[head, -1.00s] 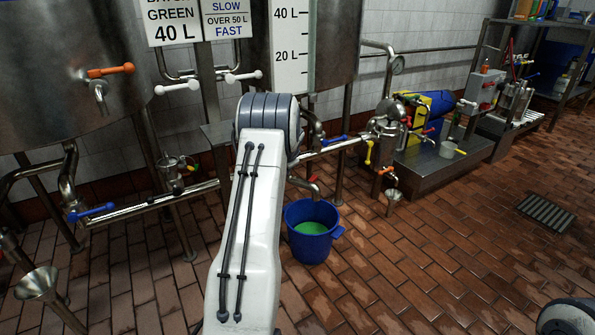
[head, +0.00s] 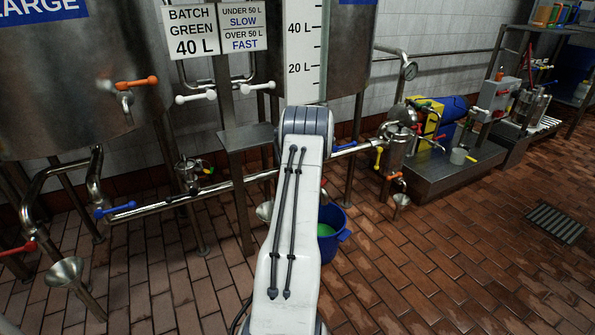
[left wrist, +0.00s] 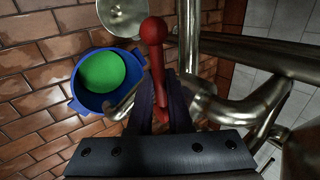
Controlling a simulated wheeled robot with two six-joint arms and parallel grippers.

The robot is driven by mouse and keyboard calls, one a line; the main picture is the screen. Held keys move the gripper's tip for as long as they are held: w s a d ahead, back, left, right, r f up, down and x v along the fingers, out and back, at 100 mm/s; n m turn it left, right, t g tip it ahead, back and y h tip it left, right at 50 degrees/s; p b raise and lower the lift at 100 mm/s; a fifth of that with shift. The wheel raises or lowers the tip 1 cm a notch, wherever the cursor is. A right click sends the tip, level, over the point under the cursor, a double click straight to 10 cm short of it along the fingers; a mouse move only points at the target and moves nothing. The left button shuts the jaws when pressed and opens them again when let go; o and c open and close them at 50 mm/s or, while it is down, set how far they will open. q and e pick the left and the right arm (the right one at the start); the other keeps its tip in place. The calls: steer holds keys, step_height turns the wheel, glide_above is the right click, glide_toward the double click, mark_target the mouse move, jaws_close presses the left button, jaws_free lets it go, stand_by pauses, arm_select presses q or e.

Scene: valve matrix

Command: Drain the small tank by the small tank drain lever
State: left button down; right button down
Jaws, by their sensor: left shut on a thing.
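In the left wrist view, a red lever with a ball knob (left wrist: 154,32) stands between the dark fingers of my left gripper (left wrist: 162,105), which is shut on it. A steel pipe and a curved spout (left wrist: 125,103) lie beside it. The blue bucket (left wrist: 70,104) with green liquid sits on the floor beneath the spout. In the head view, the steel tank (head: 348,50) with the litre scale (head: 303,50) stands at top centre. My left arm hides the red lever, its gripper and part of the blue bucket (head: 343,236) there. My right gripper is out of view.
A tank marked LARGE (head: 65,85) is at left. A long pipe with a blue lever (head: 115,210) runs behind my arm. Funnels (head: 68,270) stand at floor level. A small pump unit (head: 398,145) is at right. The brick floor at right is mostly clear.

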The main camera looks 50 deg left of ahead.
arm_select(q)
steer(key=shift+r, duration=0.1)
steer(key=c, duration=1.1)
jaws_free()
steer(key=shift+d, duration=0.1)
steer(key=p+v, duration=0.3)
steer(key=v, duration=0.7)
steer(key=shift+d+r+p, duration=0.2)
steer(key=shift+p, duration=0.1)
